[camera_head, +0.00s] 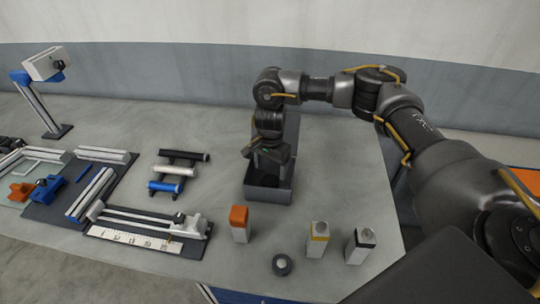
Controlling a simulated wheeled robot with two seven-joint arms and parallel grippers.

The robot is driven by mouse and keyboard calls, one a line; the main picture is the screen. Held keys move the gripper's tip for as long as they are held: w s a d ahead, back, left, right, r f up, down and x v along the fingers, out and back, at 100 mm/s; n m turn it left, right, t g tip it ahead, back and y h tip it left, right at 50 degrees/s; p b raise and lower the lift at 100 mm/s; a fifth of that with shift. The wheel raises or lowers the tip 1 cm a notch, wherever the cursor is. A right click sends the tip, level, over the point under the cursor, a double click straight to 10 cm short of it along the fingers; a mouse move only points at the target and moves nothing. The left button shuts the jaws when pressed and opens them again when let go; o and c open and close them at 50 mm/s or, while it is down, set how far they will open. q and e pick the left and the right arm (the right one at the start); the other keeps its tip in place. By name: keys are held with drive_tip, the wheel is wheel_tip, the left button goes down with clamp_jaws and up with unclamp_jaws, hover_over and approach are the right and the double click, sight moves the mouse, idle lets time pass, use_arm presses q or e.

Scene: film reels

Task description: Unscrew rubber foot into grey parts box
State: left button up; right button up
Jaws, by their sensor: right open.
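The grey parts box (267,195) stands near the middle of the table, with dark grey walls. My right arm comes in from the right, and my right gripper (268,160) points down over the box, its fingers at or just inside the opening. The gripper is open; the arm and box walls hide much of the box's inside. I cannot make out a rubber foot there. A small dark round piece with a grey top (282,264) lies near the front edge of the table, apart from the gripper; I cannot tell whether it is the foot. My left gripper is out of view.
A rack of rollers (178,170), a ruler fixture (140,236) and a dark mat (60,208) fill the left. A lamp-like stand (42,100) rises behind.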

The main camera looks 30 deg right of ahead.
sight(270, 180)
wheel_tip(270, 180, up, 6)
drive_tip(key=shift+r+b, duration=0.15)
drive_tip(key=shift+b, duration=0.2)
